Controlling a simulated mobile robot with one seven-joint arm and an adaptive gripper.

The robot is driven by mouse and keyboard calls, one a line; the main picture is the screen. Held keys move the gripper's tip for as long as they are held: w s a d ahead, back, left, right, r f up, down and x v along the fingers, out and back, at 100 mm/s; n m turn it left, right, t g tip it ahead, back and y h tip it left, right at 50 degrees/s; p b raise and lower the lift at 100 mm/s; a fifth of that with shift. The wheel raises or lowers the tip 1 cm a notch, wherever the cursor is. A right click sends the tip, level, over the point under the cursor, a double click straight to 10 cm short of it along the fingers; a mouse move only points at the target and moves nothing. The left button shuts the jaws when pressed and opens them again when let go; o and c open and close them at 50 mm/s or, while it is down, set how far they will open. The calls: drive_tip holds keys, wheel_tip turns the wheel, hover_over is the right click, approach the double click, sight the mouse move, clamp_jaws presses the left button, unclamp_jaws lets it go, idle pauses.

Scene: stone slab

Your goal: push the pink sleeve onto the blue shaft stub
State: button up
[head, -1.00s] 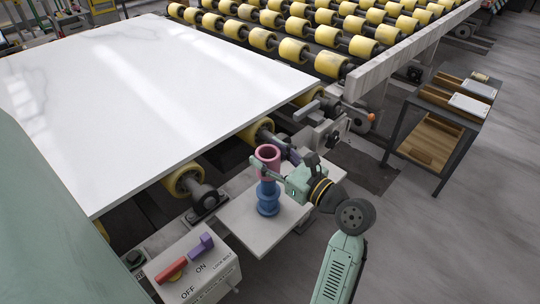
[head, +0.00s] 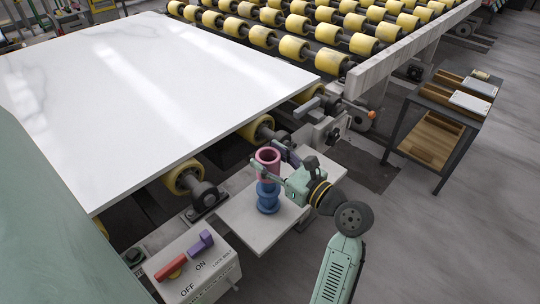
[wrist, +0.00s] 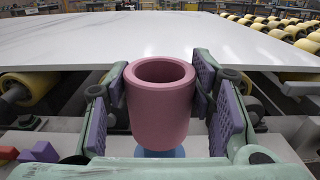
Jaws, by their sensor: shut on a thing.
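The pink sleeve (head: 267,168) is an upright, open-topped tube in the head view. It also fills the middle of the wrist view (wrist: 160,108). The blue shaft stub (head: 268,200) stands upright with a wide flange, directly below the sleeve. The sleeve's lower end meets the stub's upper part and looks in line with it. How far the sleeve reaches around the stub is hidden. Only a little of the stub shows under the sleeve in the wrist view (wrist: 160,153).
The stub stands on a pale plate (head: 240,222). A large white slab (head: 150,90) lies on yellow rollers (head: 184,177) close behind on the left. A switch box (head: 200,270) with red and purple levers is at the front left. A small wooden-shelved cart (head: 430,140) stands at right.

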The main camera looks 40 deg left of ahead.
drive_tip(key=shift+f+b, duration=0.75)
drive_tip(key=shift+f, duration=1.8)
drive_tip(key=o, duration=1.3)
drive_tip(key=s+d, duration=0.1)
drive_tip(key=d, duration=1.1)
